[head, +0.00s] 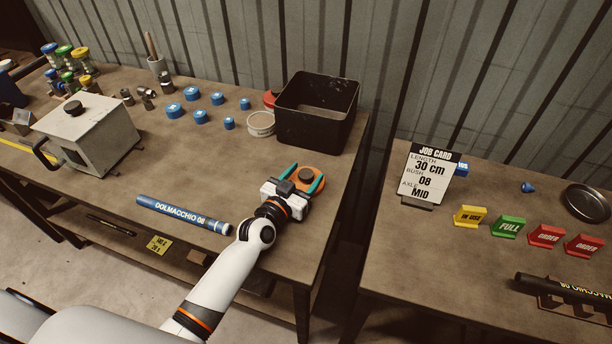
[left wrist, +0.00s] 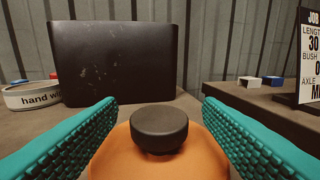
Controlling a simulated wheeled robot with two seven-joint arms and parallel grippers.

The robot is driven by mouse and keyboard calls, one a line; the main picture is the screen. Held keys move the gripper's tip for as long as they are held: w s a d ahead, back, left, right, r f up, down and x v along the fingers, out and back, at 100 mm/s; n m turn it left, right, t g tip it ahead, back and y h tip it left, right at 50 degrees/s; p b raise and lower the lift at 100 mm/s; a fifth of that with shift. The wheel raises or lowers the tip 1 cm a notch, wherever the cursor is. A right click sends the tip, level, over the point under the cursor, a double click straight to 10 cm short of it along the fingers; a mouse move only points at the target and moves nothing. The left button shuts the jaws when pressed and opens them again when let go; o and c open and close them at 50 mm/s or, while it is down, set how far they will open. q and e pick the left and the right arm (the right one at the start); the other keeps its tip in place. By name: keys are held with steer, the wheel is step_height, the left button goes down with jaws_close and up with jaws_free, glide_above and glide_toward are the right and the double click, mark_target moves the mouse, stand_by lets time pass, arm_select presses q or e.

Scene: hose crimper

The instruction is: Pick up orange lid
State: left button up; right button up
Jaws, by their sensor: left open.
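The orange lid (head: 318,187) with a dark round knob (head: 306,174) lies on the left workbench near its right end, in front of the black bin. In the left wrist view the orange lid (left wrist: 160,150) and its knob (left wrist: 159,129) sit low in the middle. My left gripper (head: 303,181) is open. Its teal fingers (left wrist: 160,135) stand on either side of the knob, over the lid, with gaps between each finger and the knob. My right gripper is not in view.
A black bin (head: 317,130) stands behind the lid, with a white tape roll (head: 261,124) at its left. A blue tube (head: 184,214) lies left of my gripper. The job card (head: 430,175) stands on the right table, across a gap. Bare bench lies left of the lid.

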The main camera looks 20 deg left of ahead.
arm_select(q)
steer(key=shift+x, duration=0.85)
steer(key=shift+s+a, duration=0.1)
steer(key=c, duration=1)
steer(key=shift+c, duration=0.2)
